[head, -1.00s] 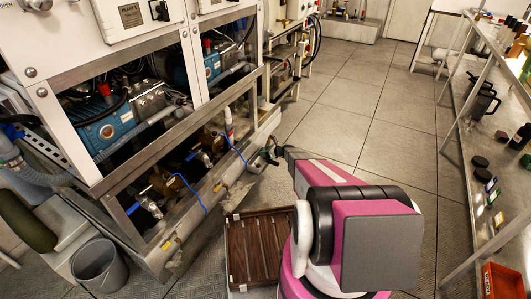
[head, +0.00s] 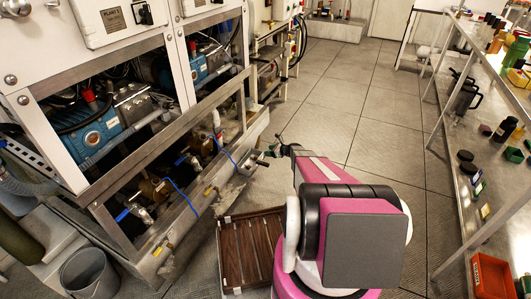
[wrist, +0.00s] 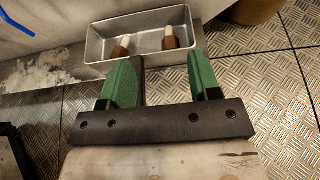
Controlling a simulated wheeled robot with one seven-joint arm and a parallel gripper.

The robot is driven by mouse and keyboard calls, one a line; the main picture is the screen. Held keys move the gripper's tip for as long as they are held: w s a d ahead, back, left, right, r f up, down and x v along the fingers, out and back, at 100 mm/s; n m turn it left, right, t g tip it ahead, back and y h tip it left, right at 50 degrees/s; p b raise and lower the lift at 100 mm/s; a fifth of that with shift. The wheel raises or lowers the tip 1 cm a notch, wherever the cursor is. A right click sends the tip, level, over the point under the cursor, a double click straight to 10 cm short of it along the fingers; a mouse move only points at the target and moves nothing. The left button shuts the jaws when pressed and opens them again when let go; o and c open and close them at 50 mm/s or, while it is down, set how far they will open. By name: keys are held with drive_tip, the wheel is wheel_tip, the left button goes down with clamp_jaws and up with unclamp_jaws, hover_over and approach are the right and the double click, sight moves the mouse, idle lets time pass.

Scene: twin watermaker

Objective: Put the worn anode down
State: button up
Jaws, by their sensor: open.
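My gripper (wrist: 162,74) has two green finger pads, spread apart, with no anode seen between them. A narrow dark strip shows beside the left pad; I cannot tell what it is. Just beyond the fingers in the wrist view is a shallow metal tray (wrist: 98,50). In it lie two short pieces, a left one (wrist: 121,47) and a right one (wrist: 170,39), each whitish with a brown end, apart from each other. I cannot tell which is the worn anode.
The machine frame (head: 150,160) with pumps and valves stands at left. A grey bucket (head: 88,272) and a dark slatted crate (head: 224,235) are on the floor. A metal bench (head: 478,160) with mugs, bottles and a red bin (head: 492,276) runs along the right. The aisle floor (head: 350,95) is clear.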

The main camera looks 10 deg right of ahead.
drive_tip(key=s+a+r+n+g+h, duration=0.25)
drive_tip(key=s+a+r+n, duration=0.4)
drive_tip(key=s+r, duration=0.35)
drive_tip(key=s+a+r+n+g+h, duration=0.1)
drive_tip(key=s+a+r+n+g, duration=0.35)
drive_tip(key=s+r+n, duration=0.55)
drive_tip(key=s+r+n+h, duration=0.3)
drive_tip(key=s+r+n, duration=0.1)
drive_tip(key=s, duration=0.6)
drive_tip(key=s+r+n+g+h, duration=0.1)
drive_tip(key=s+r+n+h, duration=0.3)
drive_tip(key=s+r, duration=0.3)
drive_tip(key=s+n, duration=0.1)
drive_tip(key=s, duration=0.2)
drive_tip(key=shift+s+d, duration=0.2)
drive_tip(key=shift+s, duration=0.1)
